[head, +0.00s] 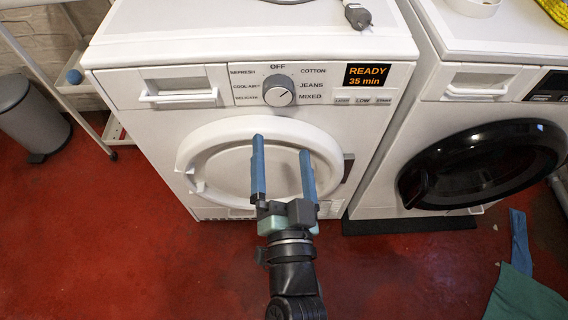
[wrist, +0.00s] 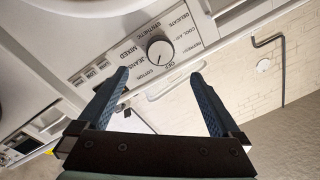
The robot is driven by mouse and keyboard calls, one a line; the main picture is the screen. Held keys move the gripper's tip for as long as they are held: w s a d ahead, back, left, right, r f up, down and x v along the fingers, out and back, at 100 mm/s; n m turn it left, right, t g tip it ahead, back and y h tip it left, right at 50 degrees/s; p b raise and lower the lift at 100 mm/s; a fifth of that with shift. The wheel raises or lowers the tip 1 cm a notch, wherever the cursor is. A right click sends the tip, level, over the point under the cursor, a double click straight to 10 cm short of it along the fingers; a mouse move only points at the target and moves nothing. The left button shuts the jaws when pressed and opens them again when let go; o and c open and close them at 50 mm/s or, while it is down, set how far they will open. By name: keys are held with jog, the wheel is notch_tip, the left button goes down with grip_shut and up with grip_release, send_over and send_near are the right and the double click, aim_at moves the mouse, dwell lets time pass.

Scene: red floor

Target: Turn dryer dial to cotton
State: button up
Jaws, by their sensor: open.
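The dryer (head: 250,50) is white, with a round dial (head: 279,91) on its front panel. The dial has a dark rim and a pale face with a short pointer line; I cannot tell for sure which label it points at. The COTTON label (head: 313,71) is at the dial's upper right, with OFF above the dial. My gripper (head: 281,145) is open and empty, its blue fingers apart, below the dial in the head view. In the wrist view the dial (wrist: 160,52) shows beyond and between the open fingertips (wrist: 160,73), apart from them.
The dryer's display (head: 367,76) reads READY, 35 min. The round dryer door (head: 225,158) is shut behind my gripper. A second machine with a dark door (head: 482,165) stands at right. A grey bin (head: 28,115) and a white rack are at left.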

jog(key=shift+s, duration=0.8)
jog(key=w+a+r+n+t+y, duration=0.1)
jog(key=w+r+n+t, duration=0.15)
jog(key=r, duration=1.05)
jog(key=w+a+r+n+t+y, duration=0.1)
jog(key=w+a+r+n+t, duration=0.15)
jog(key=r, duration=0.95)
jog(key=s+d+r+n+t+h, duration=0.1)
jog(key=s+d+r+t+h, duration=0.15)
jog(key=r, duration=0.85)
jog(key=s+d+r+n+t+h, duration=0.15)
jog(key=s+r, duration=0.25)
jog(key=r, duration=0.7)
notch_tip(320, 180, up, 29)
jog(key=a+y+p, duration=0.1)
jog(key=p, duration=2.9)
jog(key=shift+r+m, duration=0.15)
jog(key=shift+m, duration=0.3)
jog(key=shift+w+a, duration=0.1)
